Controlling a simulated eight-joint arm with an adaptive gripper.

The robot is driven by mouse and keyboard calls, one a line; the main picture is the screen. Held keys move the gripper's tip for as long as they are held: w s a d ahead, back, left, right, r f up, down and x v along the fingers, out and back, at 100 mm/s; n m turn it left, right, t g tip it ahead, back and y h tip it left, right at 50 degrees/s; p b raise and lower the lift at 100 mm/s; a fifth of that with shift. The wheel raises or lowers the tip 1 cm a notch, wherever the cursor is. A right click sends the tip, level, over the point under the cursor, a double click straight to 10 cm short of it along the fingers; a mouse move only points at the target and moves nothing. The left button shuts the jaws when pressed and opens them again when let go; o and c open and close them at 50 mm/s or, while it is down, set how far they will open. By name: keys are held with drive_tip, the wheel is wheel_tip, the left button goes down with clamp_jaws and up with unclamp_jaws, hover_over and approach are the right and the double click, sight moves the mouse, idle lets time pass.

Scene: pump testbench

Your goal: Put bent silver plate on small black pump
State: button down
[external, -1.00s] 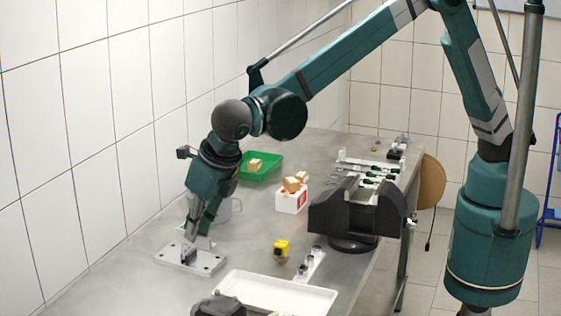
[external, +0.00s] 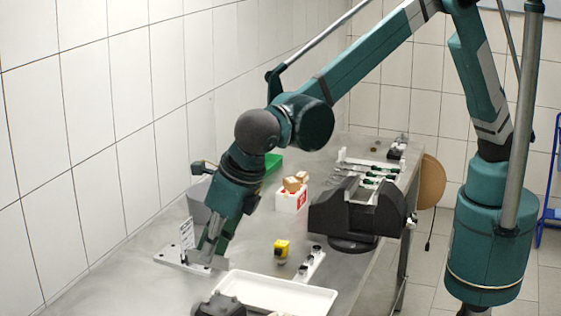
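A pale metal base plate with holes (external: 168,256) lies flat at the left of the table. A thin pale upright panel with dark marks (external: 186,234) stands on it, with a small dark part beside its foot. I cannot tell whether this panel is the bent silver plate. My gripper (external: 208,256) points down over the right part of the base plate, right of the panel. Its fingertips are too small to show whether they are open or hold anything. A dark object (external: 219,306), cut off by the bottom edge, may be the small black pump.
A white tray (external: 326,295) lies at the front. A black vise (external: 358,212) stands farther right. A grey bin (external: 199,205) and a white box (external: 291,201) are behind.

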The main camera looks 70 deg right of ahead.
sight(226, 257)
drive_tip(key=shift+f, duration=0.15)
drive_tip(key=shift+f, duration=3)
drive_tip(key=shift+f, duration=1.9)
drive_tip(key=shift+f, duration=0.15)
drive_tip(key=c, duration=2.7)
unclamp_jaws()
drive_tip(key=shift+o, duration=0.2)
drive_tip(key=shift+r, duration=0.2)
drive_tip(key=v, duration=1.2)
